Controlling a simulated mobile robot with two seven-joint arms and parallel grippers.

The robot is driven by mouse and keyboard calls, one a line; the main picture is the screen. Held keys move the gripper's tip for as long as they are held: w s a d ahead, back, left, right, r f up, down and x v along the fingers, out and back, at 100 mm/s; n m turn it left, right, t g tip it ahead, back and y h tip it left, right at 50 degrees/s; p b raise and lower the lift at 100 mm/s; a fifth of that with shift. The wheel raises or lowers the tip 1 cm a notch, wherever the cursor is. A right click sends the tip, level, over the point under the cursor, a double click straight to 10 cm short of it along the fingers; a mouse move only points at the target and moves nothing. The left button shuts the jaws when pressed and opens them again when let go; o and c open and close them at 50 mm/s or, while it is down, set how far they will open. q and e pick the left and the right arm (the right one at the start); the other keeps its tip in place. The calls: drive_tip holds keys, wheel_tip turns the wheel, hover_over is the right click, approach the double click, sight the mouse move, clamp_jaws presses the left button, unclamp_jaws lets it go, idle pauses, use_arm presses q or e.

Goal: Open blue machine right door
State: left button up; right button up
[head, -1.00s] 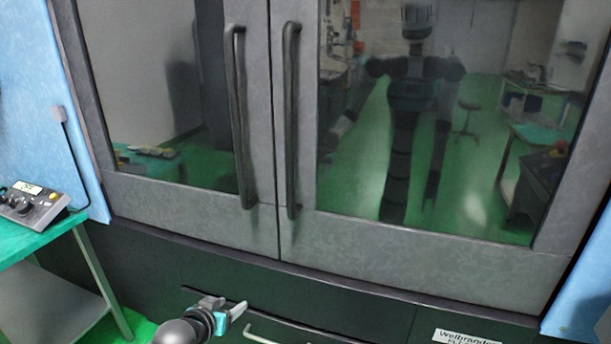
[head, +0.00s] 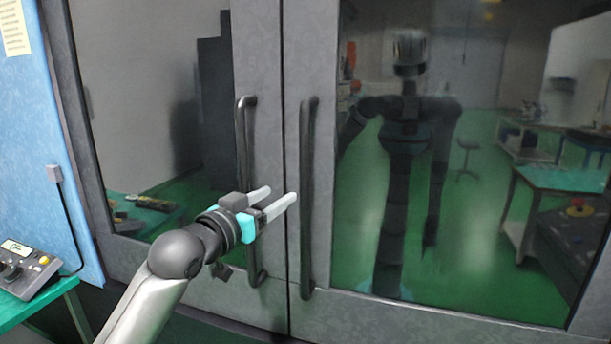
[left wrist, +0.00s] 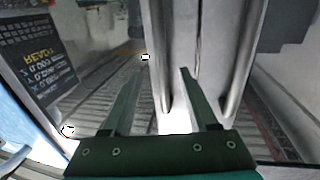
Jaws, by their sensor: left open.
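The blue machine's right door (head: 390,315) has a grey frame and a large dark window, and it is shut against the left door (head: 262,60). The right door's vertical dark handle (head: 307,200) stands just right of the seam; the left door's handle (head: 242,130) stands just left of it. My left gripper (head: 283,199) is open and empty, its pale fingers in front of the left handle and pointing toward the right handle, which is not between them. The left wrist view shows the fingers (left wrist: 160,98) spread, with both handles beyond them. My right gripper is not in view.
A control box (head: 22,268) with knobs sits on a green-topped table (head: 42,302) at the lower left. A blue machine panel (head: 45,130) flanks the doors on the left. The window mirrors my body and the room.

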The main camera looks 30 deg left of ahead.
sight(302, 180)
use_arm(q)
drive_tip(key=w, duration=0.4)
drive_tip(key=w+p, duration=0.1)
drive_tip(key=w, duration=0.3)
drive_tip(key=w+p, duration=0.1)
drive_tip(key=w, duration=0.3)
drive_tip(key=shift+a, duration=0.25)
drive_tip(key=shift+c, duration=0.3)
clamp_jaws()
idle(0.8)
